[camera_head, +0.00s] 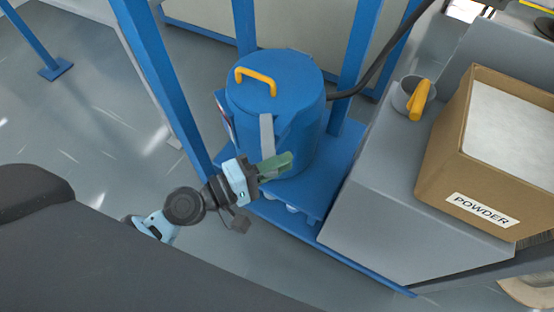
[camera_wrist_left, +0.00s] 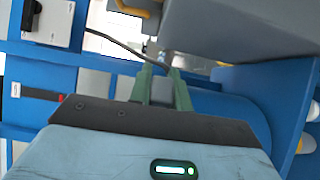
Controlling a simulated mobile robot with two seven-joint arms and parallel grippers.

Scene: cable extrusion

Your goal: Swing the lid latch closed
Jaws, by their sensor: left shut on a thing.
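A blue drum (camera_head: 300,135) stands upright under its blue lid (camera_head: 293,82), which has a yellow handle (camera_head: 256,79). The lid latch (camera_head: 267,136) is a grey strip hanging down the drum's near side from the lid's rim. My left gripper (camera_head: 287,160), with green fingers, is at the lower end of the latch and shut on it. The fingers also show in the left wrist view (camera_wrist_left: 160,72), with a narrow gap between them. They partly hide the latch's lower end. My right gripper is not in view.
Blue frame posts (camera_head: 163,80) rise beside the drum, which stands on a blue base (camera_head: 339,170). A black cable (camera_head: 375,75) runs from behind it. At right, a grey housing (camera_head: 375,215) carries a grey cup with a yellow handle (camera_head: 418,100) and a POWDER box (camera_head: 455,165).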

